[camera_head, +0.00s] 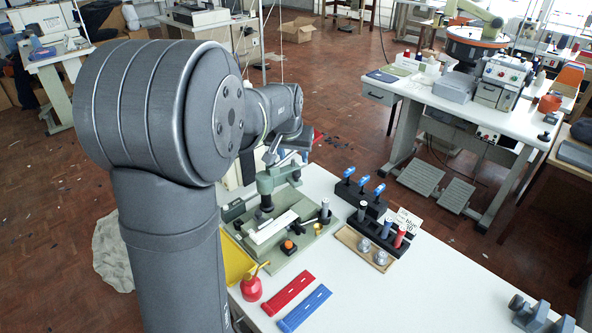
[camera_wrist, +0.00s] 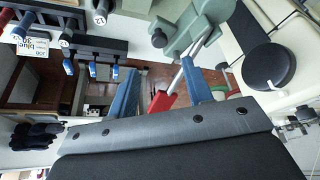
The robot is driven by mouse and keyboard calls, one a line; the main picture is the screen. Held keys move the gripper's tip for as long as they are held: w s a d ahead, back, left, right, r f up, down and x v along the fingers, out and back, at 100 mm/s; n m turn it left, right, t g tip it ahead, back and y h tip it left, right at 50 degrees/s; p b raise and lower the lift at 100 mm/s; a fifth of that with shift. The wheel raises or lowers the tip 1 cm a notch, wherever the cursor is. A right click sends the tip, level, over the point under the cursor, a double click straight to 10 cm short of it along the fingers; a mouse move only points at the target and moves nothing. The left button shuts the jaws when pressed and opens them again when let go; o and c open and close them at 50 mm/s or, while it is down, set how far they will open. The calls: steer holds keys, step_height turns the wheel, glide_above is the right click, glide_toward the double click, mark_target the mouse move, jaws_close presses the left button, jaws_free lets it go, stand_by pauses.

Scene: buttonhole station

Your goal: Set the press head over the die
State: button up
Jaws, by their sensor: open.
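The green press (camera_head: 265,186) stands on a green base plate (camera_head: 291,243) on the white table; its green head also shows in the wrist view (camera_wrist: 196,25). A dark plunger (camera_head: 266,204) hangs under the press head. A metal lever with a red grip (camera_wrist: 162,101) reaches from the press in the wrist view. My gripper (camera_wrist: 160,68) is open, with its blue fingers on either side of this lever; I cannot tell if they touch it. In the head view my gripper (camera_head: 287,146) is above and behind the press. I cannot make out the die.
A black rack (camera_head: 378,238) with coloured cylinders, a wooden tray (camera_head: 349,238) and blue-handled tools (camera_head: 365,182) stand right of the press. A red oil can (camera_head: 251,288), red strip (camera_head: 289,294) and blue strip (camera_head: 304,308) lie in front. The table's right front is mostly clear.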

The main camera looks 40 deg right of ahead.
mark_target(296, 173)
steer(key=x, duration=0.9)
jaws_close()
